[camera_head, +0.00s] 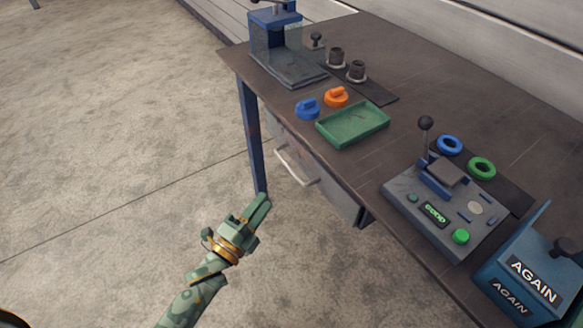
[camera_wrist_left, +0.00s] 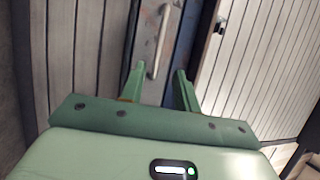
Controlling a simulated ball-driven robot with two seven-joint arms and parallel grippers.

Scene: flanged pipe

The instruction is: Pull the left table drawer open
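The left table drawer (camera_head: 335,197) has a grey front under the table's near edge, with a pale bar handle (camera_head: 295,167). It looks shut. My left gripper (camera_head: 263,203) is left of and nearer than the handle, apart from it. In the left wrist view the two green fingers of my left gripper (camera_wrist_left: 159,76) are spread with nothing between them. The pale handle (camera_wrist_left: 158,42) shows ahead, beyond the gap, on the grey drawer front (camera_wrist_left: 147,28). My right gripper is in neither view.
A blue table leg (camera_head: 250,135) stands just left of the drawer. On the dark table (camera_head: 400,60) are a green tray (camera_head: 353,124), blue and orange knobs, a grey control box (camera_head: 445,207) and a blue "AGAIN" box (camera_head: 535,270). The floor around my left gripper is clear.

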